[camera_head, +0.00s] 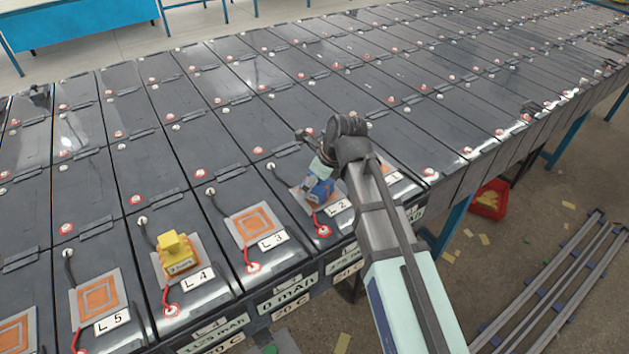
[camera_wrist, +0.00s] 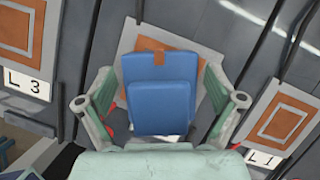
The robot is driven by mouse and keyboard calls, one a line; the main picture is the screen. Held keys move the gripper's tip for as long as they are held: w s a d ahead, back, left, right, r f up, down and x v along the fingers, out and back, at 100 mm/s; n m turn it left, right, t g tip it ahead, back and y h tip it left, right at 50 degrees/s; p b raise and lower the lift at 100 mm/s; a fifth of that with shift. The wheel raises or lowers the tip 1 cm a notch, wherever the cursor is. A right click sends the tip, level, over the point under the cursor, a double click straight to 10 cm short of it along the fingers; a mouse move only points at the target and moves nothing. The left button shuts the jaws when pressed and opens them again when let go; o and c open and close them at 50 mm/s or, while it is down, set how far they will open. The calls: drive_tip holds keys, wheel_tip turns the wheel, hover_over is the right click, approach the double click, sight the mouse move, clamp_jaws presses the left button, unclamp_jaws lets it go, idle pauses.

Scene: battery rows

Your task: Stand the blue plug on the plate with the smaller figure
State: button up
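The blue plug (camera_head: 318,188) is at the plate labelled L 2 (camera_head: 300,201), mostly below my gripper (camera_head: 322,168). In the wrist view the blue plug (camera_wrist: 160,90) lies between the two spread fingers of my gripper (camera_wrist: 160,92), with narrow gaps at its sides. The orange square of the L 2 plate shows behind it; its figure is mostly hidden. The L 3 plate (camera_head: 253,225) is bare, with a square outline inside its orange square. The L 1 plate (camera_wrist: 283,122) is also bare with a square outline; my arm partly covers it in the head view.
A yellow plug (camera_head: 177,255) stands on the L 4 plate. The L 5 plate (camera_head: 97,297) is bare. Red and black cables and terminals lie beside the plates. Rows of dark batteries fill the bench. A red bin (camera_head: 490,200) stands on the floor at right.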

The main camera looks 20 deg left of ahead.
drive_tip(key=shift+r, duration=0.1)
drive_tip(key=b+v, duration=0.2)
drive_tip(key=v, duration=1)
drive_tip(key=shift+r, duration=0.1)
idle(0.4)
